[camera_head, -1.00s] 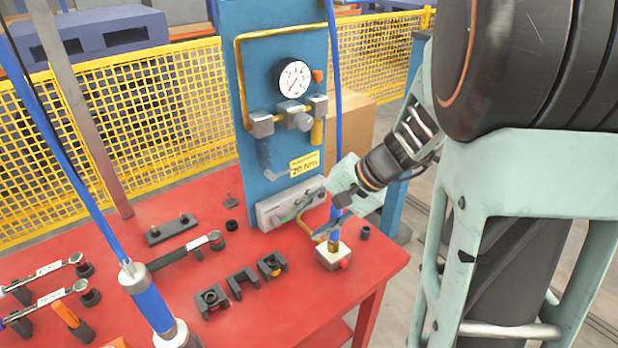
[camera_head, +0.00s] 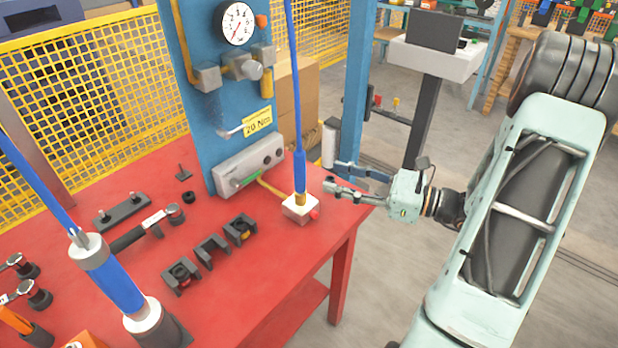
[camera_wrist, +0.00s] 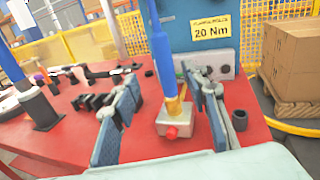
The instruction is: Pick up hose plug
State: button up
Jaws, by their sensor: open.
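The hose plug (camera_head: 299,172) is a blue sleeve with a brass end on a blue hose. It stands upright in a pale block with a red button (camera_head: 301,209) near the table's right edge. My gripper (camera_head: 332,176) is open, just right of the plug in the head view, with its fingers pointing at it and a gap between. In the wrist view, the plug (camera_wrist: 164,62) shows between the two spread fingers, beyond or near their tips. The jaws hold nothing.
A blue panel (camera_head: 196,107) with a gauge (camera_head: 234,23) stands behind the block. Black holders (camera_head: 211,250) lie left of it on the red table (camera_head: 150,260). A small black cylinder (camera_wrist: 239,120) stands right of the block. Open floor lies right of the table.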

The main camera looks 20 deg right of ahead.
aim_at(300, 166)
jog(key=shift+m+t, duration=0.3)
jog(key=shift+m, duration=0.2)
jog(key=x, duration=1)
jog(key=shift+w+f, duration=0.15)
jog(key=shift+f, duration=0.1)
grip_shut()
